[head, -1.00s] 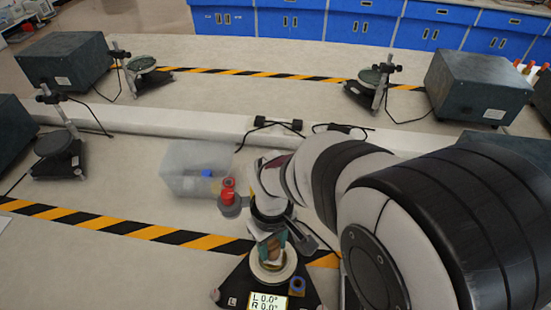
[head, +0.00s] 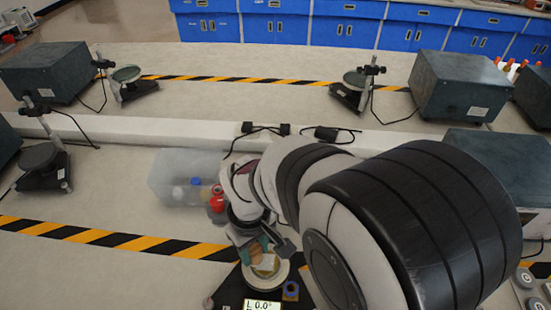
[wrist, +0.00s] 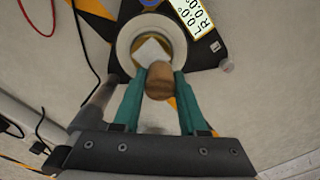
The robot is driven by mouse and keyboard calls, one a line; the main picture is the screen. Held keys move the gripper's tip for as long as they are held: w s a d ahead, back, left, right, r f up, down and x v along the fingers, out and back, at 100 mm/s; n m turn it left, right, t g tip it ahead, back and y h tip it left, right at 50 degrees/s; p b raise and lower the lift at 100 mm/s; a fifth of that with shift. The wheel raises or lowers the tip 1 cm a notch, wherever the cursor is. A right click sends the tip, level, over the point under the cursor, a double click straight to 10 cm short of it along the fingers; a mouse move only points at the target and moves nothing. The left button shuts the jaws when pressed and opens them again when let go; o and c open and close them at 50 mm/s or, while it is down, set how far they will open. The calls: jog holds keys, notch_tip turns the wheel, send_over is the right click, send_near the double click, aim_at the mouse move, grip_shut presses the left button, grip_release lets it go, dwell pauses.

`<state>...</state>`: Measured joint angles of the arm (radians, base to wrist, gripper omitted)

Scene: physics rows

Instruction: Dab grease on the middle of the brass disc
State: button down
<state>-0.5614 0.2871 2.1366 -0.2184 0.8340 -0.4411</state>
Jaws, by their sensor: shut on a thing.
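My gripper (wrist: 155,92) has teal fingers and is shut on a brown, wood-coloured, rounded piece (wrist: 159,82). In the wrist view this piece overlaps the near edge of a pale ring-shaped stand (wrist: 123,48). A pale, square-looking patch (wrist: 150,50) shows inside the ring. In the head view a yellowish disc face (head: 266,270) shows inside the white ring, just below and right of the teal fingers (head: 256,248). Contact between the held piece and the disc cannot be told. No grease is clearly recognisable.
The ring stands on a black base with a display (head: 263,305) and a small blue ring (head: 291,290). A red-topped container (head: 217,196) and a translucent bin (head: 168,182) stand close to my wrist. A striped tape line (head: 110,238) crosses the bench.

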jog(key=shift+a, duration=0.45)
jog(key=shift+a+r, duration=0.1)
jog(key=shift+r, duration=3.95)
